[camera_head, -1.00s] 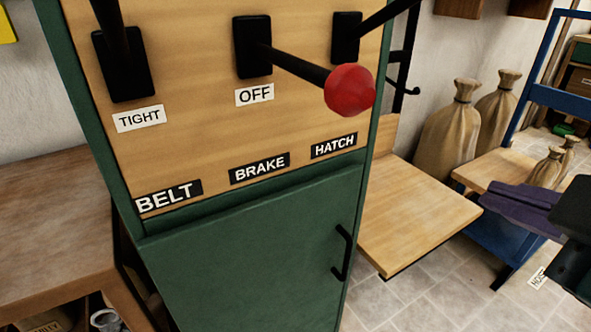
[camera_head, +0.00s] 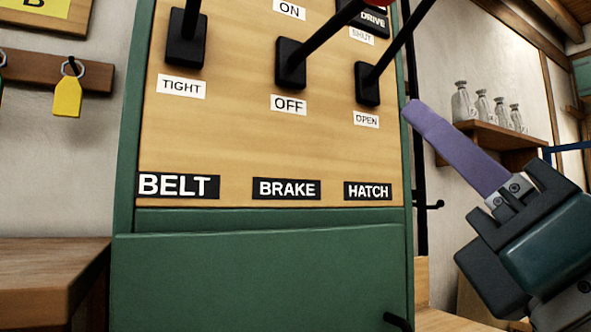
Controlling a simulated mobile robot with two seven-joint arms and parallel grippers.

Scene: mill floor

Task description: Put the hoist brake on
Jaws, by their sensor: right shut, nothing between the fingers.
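The brake lever (camera_head: 325,33) stands on a black base (camera_head: 290,64) in the middle of the wooden panel (camera_head: 240,135), above the BRAKE label (camera_head: 286,188). An ON label (camera_head: 289,9) is above the base and an OFF label (camera_head: 289,103) below it. The lever slants up and right; its red knob (camera_head: 377,2) is cut by the top edge. My right gripper (camera_head: 412,110), with long purple fingers, is shut and empty. Its tip shows by the panel's right edge, apart from the lever; its distance from the panel is unclear. My left gripper is out of view.
The belt lever (camera_head: 189,25) is left of the brake lever and the hatch lever (camera_head: 398,45) close on its right. A green cabinet (camera_head: 250,275) is below. A shelf (camera_head: 490,137) with several bottles is at right; a wooden bench (camera_head: 45,265) is at left.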

